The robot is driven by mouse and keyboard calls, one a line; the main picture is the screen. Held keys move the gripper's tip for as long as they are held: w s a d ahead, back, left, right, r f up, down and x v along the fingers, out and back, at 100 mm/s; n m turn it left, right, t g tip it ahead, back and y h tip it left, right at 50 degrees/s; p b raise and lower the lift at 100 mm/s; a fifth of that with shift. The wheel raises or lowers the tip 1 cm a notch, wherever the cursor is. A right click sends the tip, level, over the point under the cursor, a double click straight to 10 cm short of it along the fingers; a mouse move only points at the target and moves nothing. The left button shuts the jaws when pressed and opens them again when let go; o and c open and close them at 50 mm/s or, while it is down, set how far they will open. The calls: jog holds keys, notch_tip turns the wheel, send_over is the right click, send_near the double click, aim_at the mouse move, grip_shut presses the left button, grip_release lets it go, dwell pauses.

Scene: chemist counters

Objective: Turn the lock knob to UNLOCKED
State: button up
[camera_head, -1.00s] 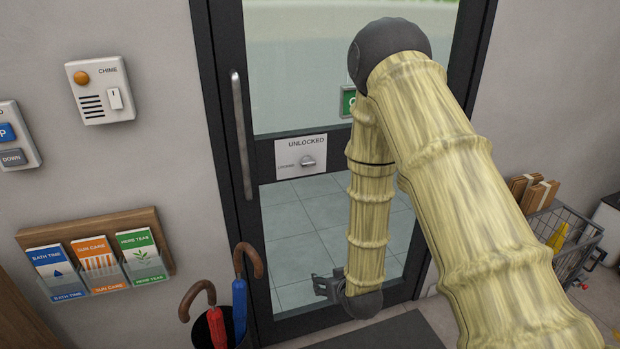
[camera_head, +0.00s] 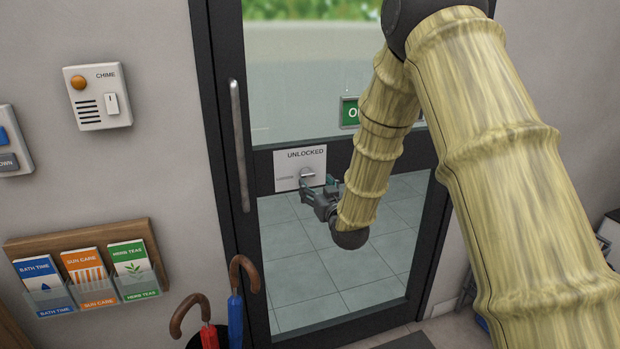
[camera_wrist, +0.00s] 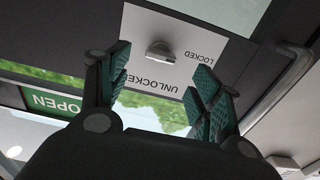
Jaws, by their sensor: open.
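The lock plate (camera_head: 284,160) is a white panel on the door's middle rail, with UNLOCKED at its top and a smaller label at its left. Its silver lock knob (camera_head: 307,173) lies roughly horizontal, along the line of the side label. In the wrist view the plate (camera_wrist: 150,22) appears upside down, with LOCKED at the right and the knob (camera_wrist: 160,50) pointing that way. My gripper (camera_head: 306,187) is just below and in front of the knob. In the wrist view its teal-padded fingers (camera_wrist: 160,72) are spread apart with nothing between them, and the knob shows beyond the gap.
A vertical door handle (camera_head: 240,145) is left of the plate, and a green OPEN sign (camera_head: 349,112) is to its right. Umbrellas (camera_head: 236,310) stand in a bin at the lower left. A leaflet rack (camera_head: 75,240) and a chime box (camera_head: 97,95) are on the left wall.

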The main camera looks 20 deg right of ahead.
aim_at(309, 176)
jog(key=shift+w+a+p, duration=0.15)
jog(key=shift+w+p, duration=0.3)
jog(key=shift+w, duration=2.7)
jog(key=c, duration=1)
